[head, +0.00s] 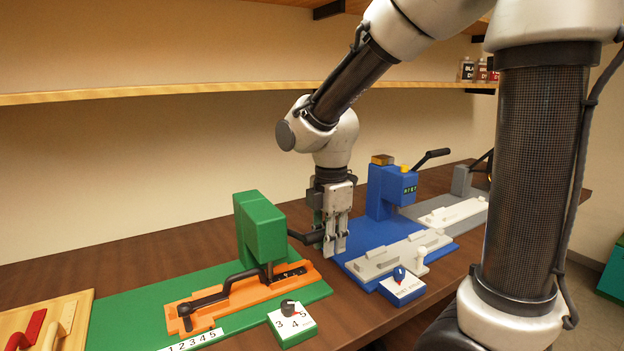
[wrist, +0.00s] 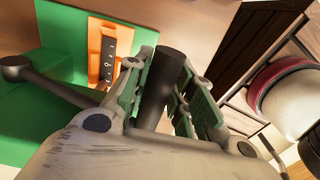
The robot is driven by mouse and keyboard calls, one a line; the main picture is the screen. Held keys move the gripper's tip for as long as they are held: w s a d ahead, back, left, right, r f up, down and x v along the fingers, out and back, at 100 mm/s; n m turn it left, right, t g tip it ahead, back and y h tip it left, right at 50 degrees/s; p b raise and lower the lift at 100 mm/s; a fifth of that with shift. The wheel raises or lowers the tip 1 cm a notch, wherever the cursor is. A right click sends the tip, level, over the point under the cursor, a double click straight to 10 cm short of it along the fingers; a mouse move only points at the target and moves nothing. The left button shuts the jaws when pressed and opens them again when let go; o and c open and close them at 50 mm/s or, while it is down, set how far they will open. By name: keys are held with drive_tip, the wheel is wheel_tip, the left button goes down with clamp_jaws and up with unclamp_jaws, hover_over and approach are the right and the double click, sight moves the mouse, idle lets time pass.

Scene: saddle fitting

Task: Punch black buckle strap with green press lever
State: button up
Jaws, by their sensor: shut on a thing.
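The green press (head: 262,228) stands on a green base board, and its black lever (head: 306,237) reaches right to my gripper (head: 336,238). My gripper is shut on the lever's dark grip, which shows between the fingers in the wrist view (wrist: 162,85). The black buckle strap (head: 292,273) lies in an orange holder (head: 222,307), its right end at the press head. Strap holes show in the wrist view (wrist: 108,52). A black curved bar (head: 240,277) arches over the strap and partly hides it. The fingers hide the lever's end in the head view.
A knob box (head: 291,322) marked 3, 4, 5 sits at the green board's front. A wooden tray (head: 75,310) is at left. A shelf (head: 200,92) runs behind.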

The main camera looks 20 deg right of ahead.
drive_tip(key=shift+o, duration=0.4)
drive_tip(key=shift+w+r, duration=0.15)
drive_tip(key=shift+r, duration=0.6)
drive_tip(key=shift+w+r, duration=0.1)
drive_tip(key=shift+r, duration=0.6)
drive_tip(key=shift+w+a+r, duration=0.1)
drive_tip(key=shift+w+r, duration=0.1)
drive_tip(key=shift+r, duration=0.25)
drive_tip(key=shift+w+r, duration=0.15)
drive_tip(key=shift+r, duration=0.3)
drive_tip(key=shift+c, duration=0.8)
drive_tip(key=w+a+r, duration=0.1)
drive_tip(key=w+r, duration=0.4)
drive_tip(key=r, duration=0.1)
drive_tip(key=shift+w, duration=0.25)
drive_tip(key=shift+o, duration=1.3)
drive_tip(key=shift+w+a+r, duration=0.15)
drive_tip(key=shift+w+r, duration=0.1)
drive_tip(key=shift+r, duration=0.15)
drive_tip(key=o, duration=0.5)
drive_tip(key=shift+o, duration=0.2)
